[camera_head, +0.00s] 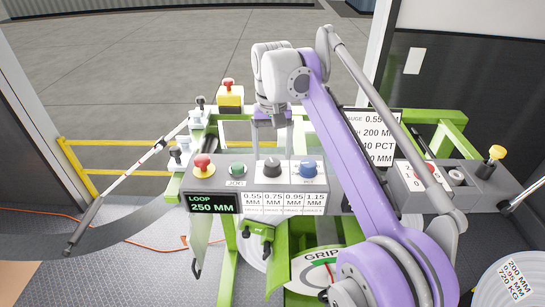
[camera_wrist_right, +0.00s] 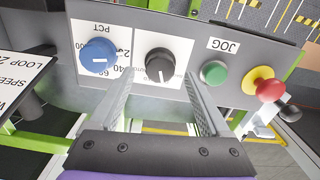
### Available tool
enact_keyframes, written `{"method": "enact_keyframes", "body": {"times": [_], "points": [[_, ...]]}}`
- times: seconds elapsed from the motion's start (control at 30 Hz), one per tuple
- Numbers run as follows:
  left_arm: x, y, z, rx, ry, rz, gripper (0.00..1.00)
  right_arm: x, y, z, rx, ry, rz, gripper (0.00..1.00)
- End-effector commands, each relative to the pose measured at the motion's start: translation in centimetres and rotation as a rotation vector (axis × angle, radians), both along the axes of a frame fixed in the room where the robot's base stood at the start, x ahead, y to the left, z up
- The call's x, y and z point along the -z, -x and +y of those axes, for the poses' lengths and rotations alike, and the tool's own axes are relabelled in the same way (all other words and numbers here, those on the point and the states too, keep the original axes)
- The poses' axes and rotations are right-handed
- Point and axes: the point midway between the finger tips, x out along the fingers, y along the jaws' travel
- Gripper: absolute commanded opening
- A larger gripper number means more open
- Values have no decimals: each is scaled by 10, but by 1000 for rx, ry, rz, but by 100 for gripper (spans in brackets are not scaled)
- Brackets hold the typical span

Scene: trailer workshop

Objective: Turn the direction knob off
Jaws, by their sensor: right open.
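The black knob (camera_head: 272,167), which I take to be the direction knob, sits on the grey control panel between a green button and a blue knob (camera_head: 308,168). In the wrist view the black knob (camera_wrist_right: 160,63) has a white pointer mark toward the lower edge of its face. My right gripper (camera_head: 273,146) is open above the panel, its fingers pointing down. In the wrist view the right gripper's fingertips (camera_wrist_right: 158,80) flank the black knob, one on each side, with visible gaps. Whether they reach the knob's depth I cannot tell. My left gripper is not in view.
The green JOG button (camera_wrist_right: 214,72) and a red mushroom button (camera_wrist_right: 267,85) on yellow stand beside the knob. The blue knob (camera_wrist_right: 98,57) is close on the other side. A black LOOP display (camera_head: 210,202) is at the panel's left. A grey box (camera_head: 425,185) stands right.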

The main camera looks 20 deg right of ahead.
Motion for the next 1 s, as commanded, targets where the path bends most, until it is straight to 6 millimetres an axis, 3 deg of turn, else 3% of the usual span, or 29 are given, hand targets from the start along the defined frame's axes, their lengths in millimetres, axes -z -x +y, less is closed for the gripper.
{"method": "enact_keyframes", "body": {"times": [0.03, 0.2, 0.4, 0.87, 1.0], "points": [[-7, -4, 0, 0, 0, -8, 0, -16, -2, 0, 0, 0, -4, 81], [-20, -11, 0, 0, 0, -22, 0, -51, -2, 0, 0, 0, -4, 81], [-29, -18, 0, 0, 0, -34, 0, -74, -1, 0, 0, 0, -4, 81], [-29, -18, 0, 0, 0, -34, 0, -76, 1, 0, -2, 0, -5, 81], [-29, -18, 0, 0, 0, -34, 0, -70, 11, -3, -15, -2, -46, 81]]}}
